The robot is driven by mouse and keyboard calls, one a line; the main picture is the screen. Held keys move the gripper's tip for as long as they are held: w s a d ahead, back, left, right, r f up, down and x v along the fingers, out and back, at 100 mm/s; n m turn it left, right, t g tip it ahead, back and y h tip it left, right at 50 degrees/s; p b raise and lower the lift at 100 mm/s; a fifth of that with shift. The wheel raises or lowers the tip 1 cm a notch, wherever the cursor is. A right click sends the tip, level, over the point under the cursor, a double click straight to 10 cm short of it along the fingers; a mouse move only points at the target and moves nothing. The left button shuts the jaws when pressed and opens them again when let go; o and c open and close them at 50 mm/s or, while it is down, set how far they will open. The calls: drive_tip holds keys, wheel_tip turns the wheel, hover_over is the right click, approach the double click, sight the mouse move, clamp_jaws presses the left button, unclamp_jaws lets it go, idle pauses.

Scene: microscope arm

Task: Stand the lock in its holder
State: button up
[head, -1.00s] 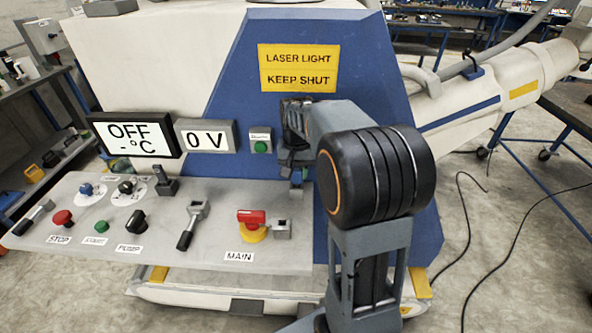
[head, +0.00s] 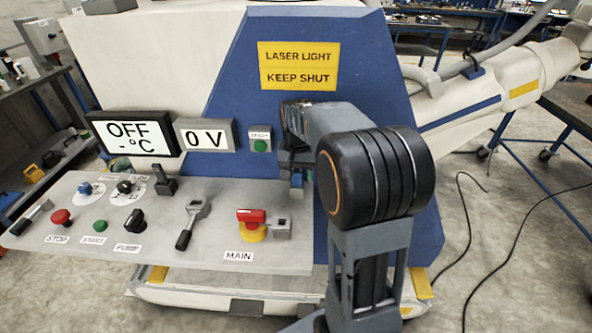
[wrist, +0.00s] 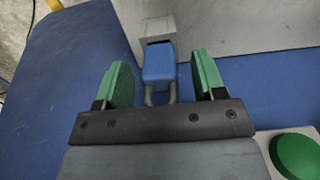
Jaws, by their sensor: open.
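The blue lock (wrist: 158,64) shows in the wrist view with its body against the grey holder (wrist: 157,27) and its grey shackle towards my gripper. The holder's dark opening is at the lock's far end; how deep the lock sits in it I cannot tell. My gripper (wrist: 162,68) is open, with one green finger on each side of the lock and a gap visible at both. In the head view, a bit of blue, likely the lock (head: 297,180), shows below my wrist; my arm hides the fingers.
A grey control panel (head: 150,245) with knobs, buttons and a red MAIN switch (head: 251,217) lies left of my arm. A green button (head: 260,145) on the blue housing is close to my wrist. Display boxes (head: 205,135) stand farther left.

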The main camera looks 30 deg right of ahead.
wheel_tip(320, 180, up, 14)
drive_tip(key=p, duration=0.1)
idle(0.5)
drive_tip(key=shift+f, duration=0.1)
wheel_tip(320, 180, down, 4)
drive_tip(key=shift+a+r+n+t, duration=0.1)
drive_tip(key=shift+n+t, duration=0.2)
drive_tip(key=shift+n, duration=0.3)
drive_tip(key=s+a+f+n+t, duration=0.1)
drive_tip(key=s+a+f+n, duration=0.1)
drive_tip(key=s, duration=0.6)
drive_tip(key=s+a+f+n+t+p, duration=0.1)
drive_tip(key=s+a+f+n+t, duration=0.1)
drive_tip(key=s+a+f, duration=0.2)
drive_tip(key=s+a, duration=0.3)
drive_tip(key=s, duration=0.1)
drive_tip(key=shift+a+f+n, duration=0.25)
drive_tip(key=shift+a+n, duration=0.05)
drive_tip(key=shift+n, duration=0.1)
